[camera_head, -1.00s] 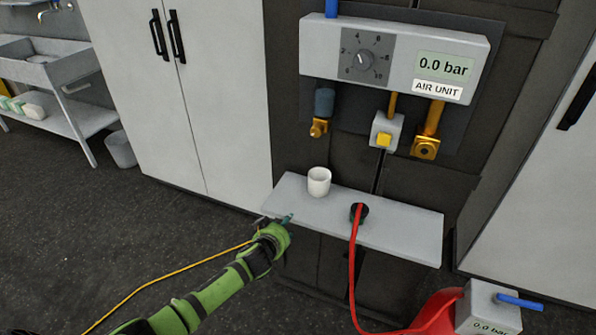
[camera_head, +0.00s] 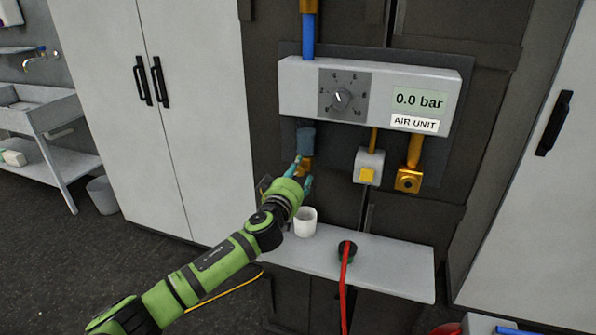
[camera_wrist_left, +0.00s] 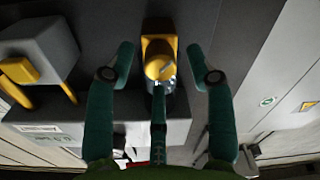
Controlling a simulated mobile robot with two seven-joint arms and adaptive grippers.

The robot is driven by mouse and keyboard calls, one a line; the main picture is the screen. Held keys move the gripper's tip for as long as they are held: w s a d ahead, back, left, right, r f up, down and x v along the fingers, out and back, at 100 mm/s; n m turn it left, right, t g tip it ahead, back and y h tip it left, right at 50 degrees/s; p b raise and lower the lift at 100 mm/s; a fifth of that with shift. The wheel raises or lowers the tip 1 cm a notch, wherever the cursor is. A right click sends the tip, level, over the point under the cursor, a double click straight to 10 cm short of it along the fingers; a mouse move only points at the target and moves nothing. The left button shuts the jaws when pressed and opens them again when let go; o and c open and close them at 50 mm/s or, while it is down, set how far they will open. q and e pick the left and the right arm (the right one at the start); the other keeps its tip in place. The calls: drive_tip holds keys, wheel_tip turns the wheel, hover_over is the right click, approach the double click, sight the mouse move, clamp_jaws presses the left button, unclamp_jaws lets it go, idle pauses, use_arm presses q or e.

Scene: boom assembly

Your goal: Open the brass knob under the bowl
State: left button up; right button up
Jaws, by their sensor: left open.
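The brass knob (camera_head: 306,165) is at the lower end of the blue-grey bowl (camera_head: 305,142) under the left part of the air unit. My left gripper (camera_head: 303,177) is up at the knob and partly covers it. There is a visible gap on both sides, so the gripper is open and holds nothing. The bowl (camera_wrist_left: 177,105) is partly hidden behind the knob and gripper parts. My right gripper is not in view.
The air unit (camera_head: 290,85) reads 0.0 bar. A grey box with a yellow button (camera_head: 367,175) and a brass fitting (camera_head: 408,180) hang to the right. Below, a shelf (camera_head: 395,268) carries a white cup (camera_head: 305,222) and a black connector with a red hose (camera_head: 347,250).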

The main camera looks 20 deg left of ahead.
use_arm(q)
drive_tip(key=shift+w, duration=0.45)
drive_tip(key=shift+f, duration=0.1)
clamp_jaws()
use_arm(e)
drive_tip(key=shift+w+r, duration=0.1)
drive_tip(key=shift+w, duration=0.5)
